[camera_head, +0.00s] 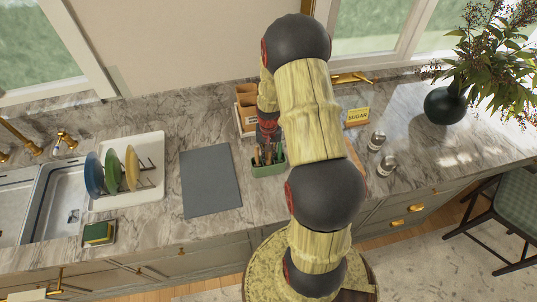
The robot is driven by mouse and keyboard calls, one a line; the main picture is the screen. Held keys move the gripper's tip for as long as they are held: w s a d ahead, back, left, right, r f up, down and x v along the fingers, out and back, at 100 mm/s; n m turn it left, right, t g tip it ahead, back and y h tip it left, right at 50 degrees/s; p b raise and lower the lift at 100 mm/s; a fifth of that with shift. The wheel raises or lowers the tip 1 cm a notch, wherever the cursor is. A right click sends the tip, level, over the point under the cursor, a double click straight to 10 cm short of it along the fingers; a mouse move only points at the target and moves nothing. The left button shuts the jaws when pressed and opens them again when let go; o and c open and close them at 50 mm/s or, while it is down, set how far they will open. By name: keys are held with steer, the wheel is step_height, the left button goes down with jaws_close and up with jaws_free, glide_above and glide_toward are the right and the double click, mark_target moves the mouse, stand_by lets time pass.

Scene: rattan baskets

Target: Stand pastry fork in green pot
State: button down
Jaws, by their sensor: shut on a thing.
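The green pot (266,170) is a small rectangular holder on the marble counter, left of my arm. Several brown-handled utensils (267,153) stand in it. My gripper (268,138) is right above the pot, pointing down, shut on the pastry fork. The fork is too small and too much covered by my gripper to make out apart from the other utensils. I cannot tell whether its lower end is inside the pot. My arm hides what lies just right of the pot.
A wooden box (246,108) stands behind the pot. A grey mat (211,181) and a white dish rack (146,186) with plates lie left. A yellow sugar packet (357,116), two shakers (382,154) and a dark vase (445,106) stand right. Counter is free between shakers and vase.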

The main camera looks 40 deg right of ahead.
steer(key=c, duration=1.8)
jaws_free()
steer(key=shift+o, duration=0.2)
step_height(320, 180, up, 12)
steer(key=s+a+r+n+t+b, duration=0.2)
steer(key=s+a+n+b, duration=0.2)
steer(key=s+a+b, duration=0.3)
steer(key=s+a+r+n+t+b, duration=0.3)
steer(key=s+a+b, duration=0.4)
steer(key=a+b, duration=0.8)
steer(key=a+n, duration=0.1)
steer(key=a, duration=0.4)
steer(key=shift+s+n+t, duration=0.15)
steer(key=shift+n+t, duration=0.15)
